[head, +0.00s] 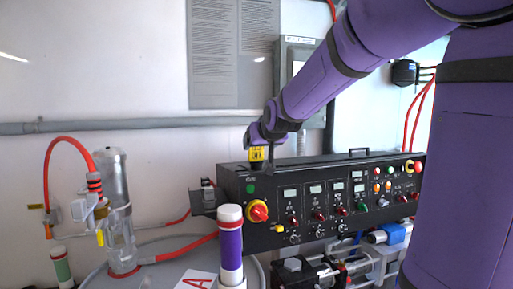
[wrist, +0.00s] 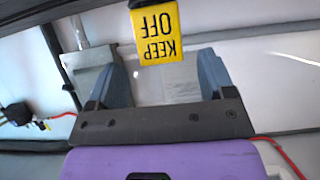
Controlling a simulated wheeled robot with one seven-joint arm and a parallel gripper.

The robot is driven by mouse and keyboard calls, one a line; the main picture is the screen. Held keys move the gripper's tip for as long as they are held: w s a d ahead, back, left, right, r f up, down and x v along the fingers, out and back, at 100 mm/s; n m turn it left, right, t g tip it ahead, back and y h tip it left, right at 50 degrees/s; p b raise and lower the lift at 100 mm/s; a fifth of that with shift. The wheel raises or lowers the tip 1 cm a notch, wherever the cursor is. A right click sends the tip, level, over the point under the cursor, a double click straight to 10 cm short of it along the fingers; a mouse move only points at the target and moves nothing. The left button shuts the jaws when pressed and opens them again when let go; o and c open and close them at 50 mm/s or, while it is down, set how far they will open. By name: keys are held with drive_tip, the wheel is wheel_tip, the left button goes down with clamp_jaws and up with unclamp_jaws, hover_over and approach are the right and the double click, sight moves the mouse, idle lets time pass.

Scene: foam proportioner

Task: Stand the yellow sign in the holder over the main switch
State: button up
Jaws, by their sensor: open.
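The yellow sign (head: 256,154) stands at the top edge of the black control panel (head: 345,222), above the main switch (head: 257,211), a red knob on a yellow plate. In the wrist view, the sign (wrist: 157,32) reads KEEP OFF upside down, its foot against a dark edge. My gripper (wrist: 162,58) is open, with one finger on each side of the sign's free end and gaps showing on both sides. In the head view, my gripper (head: 262,134) is just above the sign. I cannot make out the holder clearly or tell how deep the sign sits.
A purple-banded post (head: 231,245) stands in front of the panel's left end. A clear cylinder with a red hose (head: 115,200) is at left. A grey pipe (head: 130,126) runs along the wall behind. A thin handle (head: 358,151) rises from the panel top.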

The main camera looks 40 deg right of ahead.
drive_tip(key=s+a+f+n+g+y, duration=0.1)
drive_tip(key=s+a, duration=0.3)
drive_tip(key=s, duration=0.5)
drive_tip(key=s+a+f+n+g+y, duration=0.1)
drive_tip(key=s+a+f+g, duration=0.2)
drive_tip(key=s, duration=0.7)
drive_tip(key=s+a+f+n+g+y, duration=0.1)
drive_tip(key=s+a+f+g, duration=0.1)
drive_tip(key=s+a+f, duration=0.2)
drive_tip(key=s+a, duration=0.3)
drive_tip(key=s, duration=0.3)
drive_tip(key=shift+s+g, duration=0.2)
drive_tip(key=shift+g, duration=0.1)
